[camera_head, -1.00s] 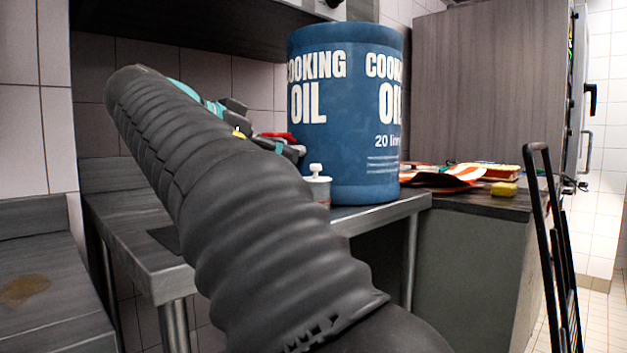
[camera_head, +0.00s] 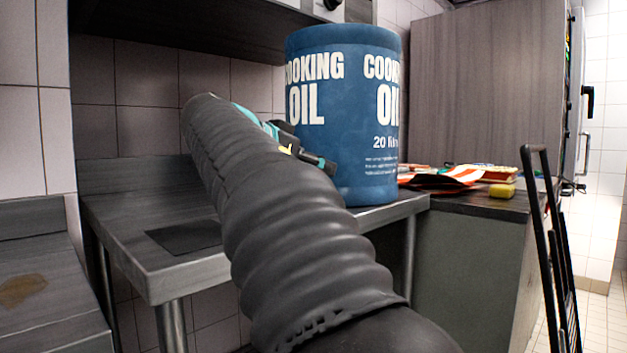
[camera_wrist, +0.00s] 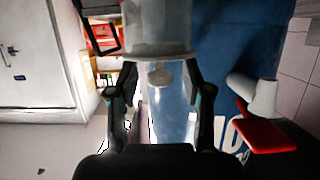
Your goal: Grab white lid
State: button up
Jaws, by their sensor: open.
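The white lid (camera_wrist: 159,74) shows in the wrist view, where the picture is upside down. Its small knob points down in the picture, and its rim sits on a pale jar (camera_wrist: 157,25). My gripper (camera_wrist: 160,82) is open, with one finger on each side of the knob and gaps to it. In the head view my arm hides the lid and jar, and only part of my gripper (camera_head: 316,160) shows in front of the blue drum.
A blue cooking oil drum (camera_head: 345,70) stands close to my gripper on the steel table (camera_head: 150,262). A red item (camera_wrist: 268,136) and a white cylinder (camera_wrist: 262,98) are beside it in the wrist view. A yellow sponge (camera_head: 502,191) lies on the right counter.

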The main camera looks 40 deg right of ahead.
jog(key=shift+c, duration=0.3)
jog(key=c, duration=0.8)
jog(key=shift+o, duration=0.2)
jog(key=shift+r, duration=0.1)
